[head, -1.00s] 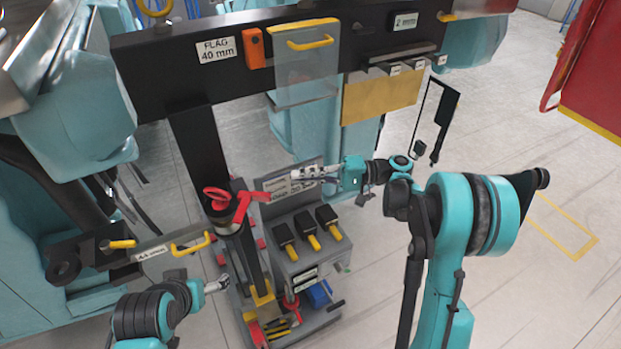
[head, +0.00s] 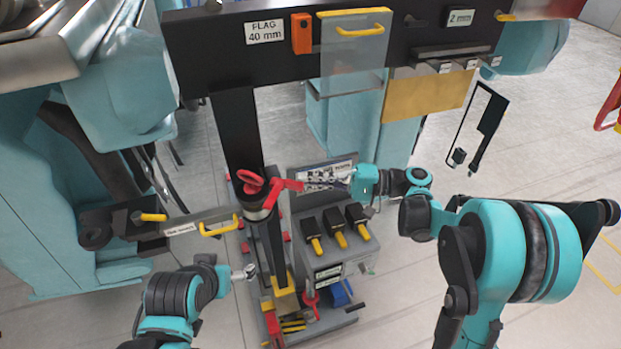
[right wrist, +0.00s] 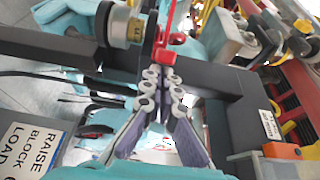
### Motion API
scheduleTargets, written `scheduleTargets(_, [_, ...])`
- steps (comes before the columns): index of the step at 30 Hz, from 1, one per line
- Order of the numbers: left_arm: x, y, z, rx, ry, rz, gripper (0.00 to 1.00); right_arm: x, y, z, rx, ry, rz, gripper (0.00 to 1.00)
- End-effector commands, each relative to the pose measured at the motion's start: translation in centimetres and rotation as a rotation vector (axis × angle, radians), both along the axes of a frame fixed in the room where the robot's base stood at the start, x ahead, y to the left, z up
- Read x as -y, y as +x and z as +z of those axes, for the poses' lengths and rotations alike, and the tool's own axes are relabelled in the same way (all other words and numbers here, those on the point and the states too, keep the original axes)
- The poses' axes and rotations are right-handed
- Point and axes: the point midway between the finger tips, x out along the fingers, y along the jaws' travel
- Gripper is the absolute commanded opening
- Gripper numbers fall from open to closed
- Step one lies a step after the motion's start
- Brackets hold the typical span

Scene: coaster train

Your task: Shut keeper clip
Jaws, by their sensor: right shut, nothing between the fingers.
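The red keeper clip (head: 285,186) sits at the top of a grey and black collar on a black vertical post (head: 238,135). Its short arm sticks out to the right. My right gripper (head: 306,181) is shut and empty, with its tips at the end of that red arm. In the right wrist view the shut fingertips (right wrist: 164,66) lie just below the red clip (right wrist: 167,50); I cannot tell whether they touch. My left gripper (head: 247,272) is low, left of the post; its jaws are too small to read.
A black crossbeam (head: 285,55) with a clear yellow-handled panel (head: 354,60) spans above. A grey stand (head: 340,262) with several black, yellow-tipped levers is right of the post. A yellow-handled bar (head: 190,232) is at left. Open floor lies at right.

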Motion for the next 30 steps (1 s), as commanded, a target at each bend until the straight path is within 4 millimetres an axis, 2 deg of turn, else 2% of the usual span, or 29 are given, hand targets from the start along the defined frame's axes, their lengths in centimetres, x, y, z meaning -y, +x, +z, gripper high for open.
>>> scheduleTargets(23, [0.0,0.0,0.1,0.000,0.000,0.000,0.86,0.0,-1.1,0.0,0.000,0.000,-0.132,0.00])
scheduleTargets(30, [0.0,0.0,0.2,0.000,0.000,0.000,0.86,-0.1,-2.1,0.0,0.000,0.000,-0.249,0.00])
